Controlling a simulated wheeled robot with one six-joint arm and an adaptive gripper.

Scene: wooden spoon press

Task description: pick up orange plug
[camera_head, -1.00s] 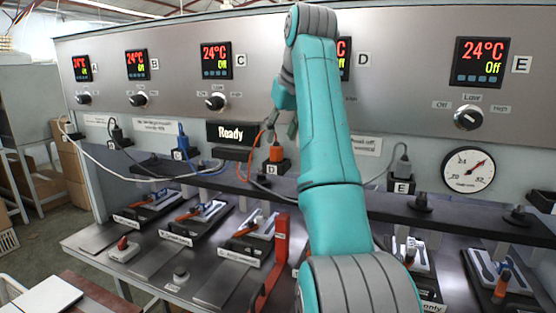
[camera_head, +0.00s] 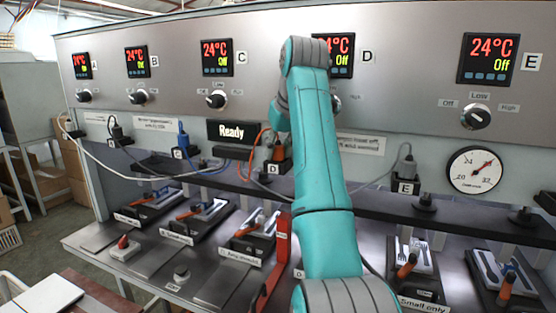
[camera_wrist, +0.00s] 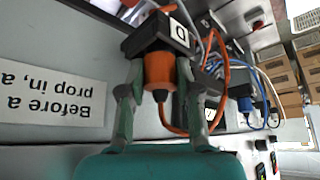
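The orange plug (camera_wrist: 158,72) sits in the socket box marked D (camera_wrist: 168,38) in the wrist view, with an orange cable looping off to the right. My gripper (camera_wrist: 160,80) has one finger on each side of the plug. The fingers look open, with little room beside the plug; contact is not clear. In the head view, the orange plug (camera_head: 279,152) shows beside my gripper (camera_head: 266,152), which partly hides it, just above the box labelled D (camera_head: 275,168).
A blue plug (camera_head: 183,141) and grey plug (camera_head: 405,165) sit in neighbouring sockets. Loose cables run across the panel. A dark shelf (camera_head: 355,205) runs below the sockets. Beneath it, several presses stand on the metal bench (camera_head: 215,290).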

